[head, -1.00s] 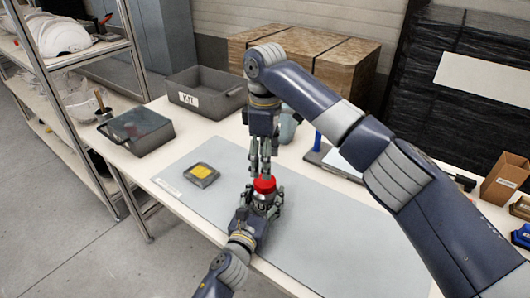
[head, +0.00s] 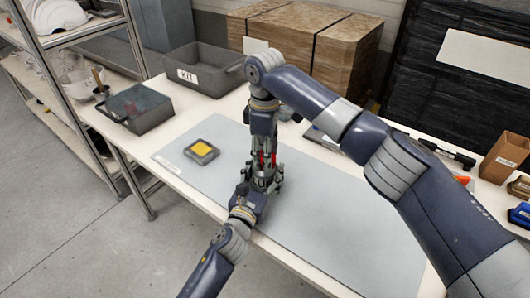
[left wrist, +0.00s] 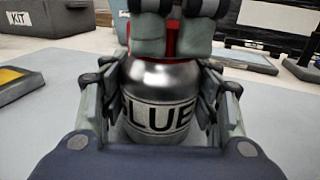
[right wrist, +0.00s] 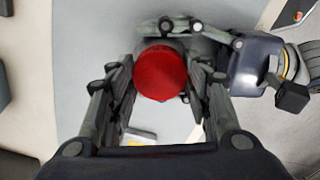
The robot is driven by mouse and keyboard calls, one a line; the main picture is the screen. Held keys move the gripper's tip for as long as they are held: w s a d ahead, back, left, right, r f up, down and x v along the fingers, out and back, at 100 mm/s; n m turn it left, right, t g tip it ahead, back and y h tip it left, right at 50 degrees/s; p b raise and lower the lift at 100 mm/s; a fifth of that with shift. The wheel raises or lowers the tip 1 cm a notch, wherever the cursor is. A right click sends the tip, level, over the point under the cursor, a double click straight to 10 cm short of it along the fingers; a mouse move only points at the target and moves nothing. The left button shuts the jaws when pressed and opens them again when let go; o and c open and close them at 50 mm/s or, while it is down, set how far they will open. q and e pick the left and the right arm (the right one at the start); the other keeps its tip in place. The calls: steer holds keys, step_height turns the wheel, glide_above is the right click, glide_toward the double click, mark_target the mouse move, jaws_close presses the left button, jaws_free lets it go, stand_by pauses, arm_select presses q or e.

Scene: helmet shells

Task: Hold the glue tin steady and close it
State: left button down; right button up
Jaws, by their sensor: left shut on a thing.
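The glue tin (left wrist: 160,95) is a silvery metal tin with a label reading "LUE", upright on the grey mat. Its red lid (right wrist: 160,74) is on top and also shows as a red strip in the head view (head: 262,159). My left gripper (head: 263,182) is shut around the tin's body, a finger on each side in the left wrist view. My right gripper (right wrist: 160,78) points down from above, its fingers open on either side of the lid. The fingers hide much of the lid in the head and left wrist views. Whether the lid is fully seated is hidden.
A small dark box with a yellow top (head: 202,151) lies left on the grey mat (head: 310,220). The mat's right part is clear.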

stand_by(0.3)
steer(key=o, duration=1.2)
steer(key=shift+o, duration=0.2)
steer(key=shift+r, duration=0.15)
step_height(320, 180, up, 12)
arm_select(q)
steer(key=shift+c, duration=2.4)
jaws_free()
